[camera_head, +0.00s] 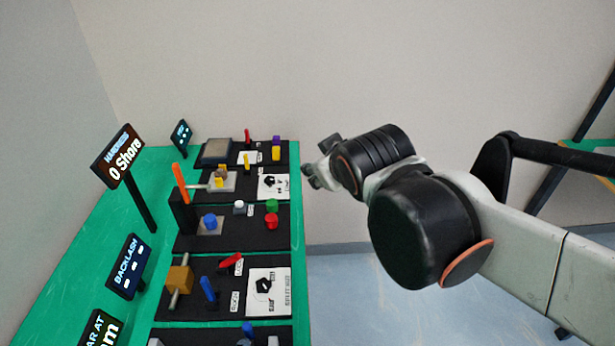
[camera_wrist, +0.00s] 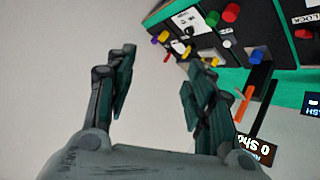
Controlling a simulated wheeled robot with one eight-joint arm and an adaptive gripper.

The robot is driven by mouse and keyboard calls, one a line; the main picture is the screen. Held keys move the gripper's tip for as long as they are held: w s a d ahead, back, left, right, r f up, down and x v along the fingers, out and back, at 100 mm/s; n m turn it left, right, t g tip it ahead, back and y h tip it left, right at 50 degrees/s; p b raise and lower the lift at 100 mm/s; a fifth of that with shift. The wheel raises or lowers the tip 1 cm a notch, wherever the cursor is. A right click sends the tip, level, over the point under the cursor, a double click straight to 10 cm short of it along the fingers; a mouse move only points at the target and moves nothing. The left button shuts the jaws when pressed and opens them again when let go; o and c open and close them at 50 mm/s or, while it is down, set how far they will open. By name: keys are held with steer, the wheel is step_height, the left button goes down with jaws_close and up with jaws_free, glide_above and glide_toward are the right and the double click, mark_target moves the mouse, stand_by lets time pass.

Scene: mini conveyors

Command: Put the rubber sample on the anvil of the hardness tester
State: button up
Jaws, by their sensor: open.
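The hardness tester is a black upright (camera_head: 182,214) with an orange lever (camera_head: 180,182), on a black board beside the "0 Shore" display (camera_head: 118,157). A blue round piece (camera_head: 210,221) is at its grey plate (camera_head: 212,230); I cannot tell whether it is part of the tester, and the anvil is not clear. A white piece (camera_head: 239,207), a green cylinder (camera_head: 271,205) and a red cylinder (camera_head: 271,220) stand to the right on that board. Which one is the rubber sample is not clear. My gripper (camera_head: 314,176) is open and empty, right of the table; its fingers show in the wrist view (camera_wrist: 160,80).
The green table (camera_head: 82,222) carries other black boards behind and in front, with small coloured pieces and printed cards. The backlash display (camera_head: 127,267) stands at the left.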

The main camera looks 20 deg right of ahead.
steer(key=s+a+f+m+g+y, duration=0.2)
steer(key=s+a+f+m+g, duration=0.1)
steer(key=s, duration=0.6)
step_height(320, 180, down, 2)
steer(key=shift+a+f, duration=0.2)
steer(key=shift+a, duration=0.55)
steer(key=shift+s, duration=0.1)
